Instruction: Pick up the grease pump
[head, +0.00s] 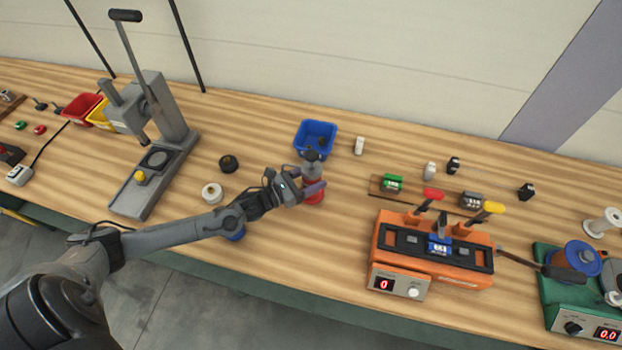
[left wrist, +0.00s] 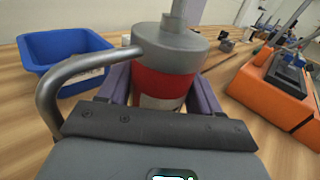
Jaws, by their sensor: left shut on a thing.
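The grease pump (left wrist: 166,72) has a grey metal head with a curved tube on its left, a red band and a pale lower part. In the head view the grease pump (head: 313,191) stands in front of a blue bin, partly hidden by my gripper. My left gripper (head: 308,188) is shut on it, with a purple finger on each side of its body in the left wrist view (left wrist: 165,95). The pump looks upright. I cannot tell whether its base touches the table. My right gripper is not in view.
The blue bin (head: 303,142) is just behind the pump. An orange device (head: 450,262) with toggle levers stands to the right. A grey lever press (head: 168,120) stands to the left. A black spool (head: 228,163) and a white spool (head: 212,193) lie near my arm.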

